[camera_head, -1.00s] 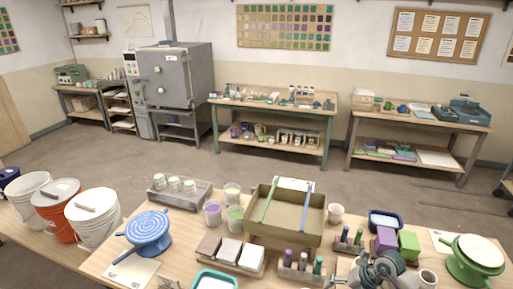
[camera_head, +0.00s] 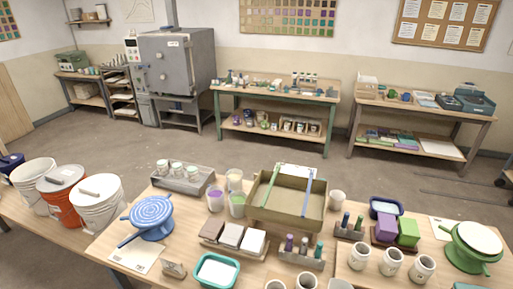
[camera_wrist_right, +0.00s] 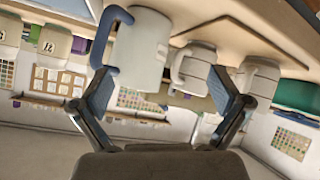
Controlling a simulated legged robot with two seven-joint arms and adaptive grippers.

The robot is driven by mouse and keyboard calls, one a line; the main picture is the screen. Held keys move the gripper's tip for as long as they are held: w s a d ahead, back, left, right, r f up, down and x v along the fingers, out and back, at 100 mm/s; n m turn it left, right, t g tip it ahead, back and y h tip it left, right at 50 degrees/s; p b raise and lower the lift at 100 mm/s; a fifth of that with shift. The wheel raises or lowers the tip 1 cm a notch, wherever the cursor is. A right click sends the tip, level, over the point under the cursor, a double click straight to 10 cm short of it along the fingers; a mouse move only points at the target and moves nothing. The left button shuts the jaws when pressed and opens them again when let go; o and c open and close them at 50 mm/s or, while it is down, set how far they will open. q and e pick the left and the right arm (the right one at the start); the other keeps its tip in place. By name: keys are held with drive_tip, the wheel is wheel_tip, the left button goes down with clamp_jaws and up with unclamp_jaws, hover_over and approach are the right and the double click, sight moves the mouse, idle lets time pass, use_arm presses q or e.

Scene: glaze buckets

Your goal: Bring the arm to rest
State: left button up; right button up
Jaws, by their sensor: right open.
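My right gripper (camera_wrist_right: 160,95) is open in the right wrist view, its two dark fingers spread wide with nothing between their tips. The wrist picture looks upside down, with the tabletop (camera_wrist_right: 250,25) along its upper edge. A pale mug with a blue handle (camera_wrist_right: 140,50) appears beyond the fingers, and two more pale cups (camera_wrist_right: 193,70) show to its right. I cannot tell how far the fingers are from the mug. Neither gripper shows in the head view.
The front table holds a tan tray (camera_head: 287,205), a blue banding wheel (camera_head: 150,215), a green stand (camera_head: 473,245), white cups (camera_head: 390,262) and test tiles (camera_head: 232,236). White and orange buckets (camera_head: 62,203) stand at left. Open floor (camera_head: 150,150) lies behind.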

drive_tip(key=s+a+f+g+y, duration=0.15)
drive_tip(key=s+f+g, duration=0.25)
drive_tip(key=s, duration=0.4)
drive_tip(key=s+a+f+g+y, duration=0.1)
drive_tip(key=s+a+f+g, duration=0.2)
drive_tip(key=s, duration=0.5)
wheel_tip(320, 180, down, 24)
drive_tip(key=s+g, duration=0.1)
drive_tip(key=g, duration=0.1)
drive_tip(key=s+d+f, duration=0.2)
drive_tip(key=s+f, duration=0.7)
drive_tip(key=s+d+f+g, duration=0.1)
drive_tip(key=s+f, duration=0.8)
drive_tip(key=shift+s+d+f, duration=0.15)
drive_tip(key=shift+d+f, duration=0.15)
drive_tip(key=shift+d, duration=0.1)
drive_tip(key=shift+h, duration=0.25)
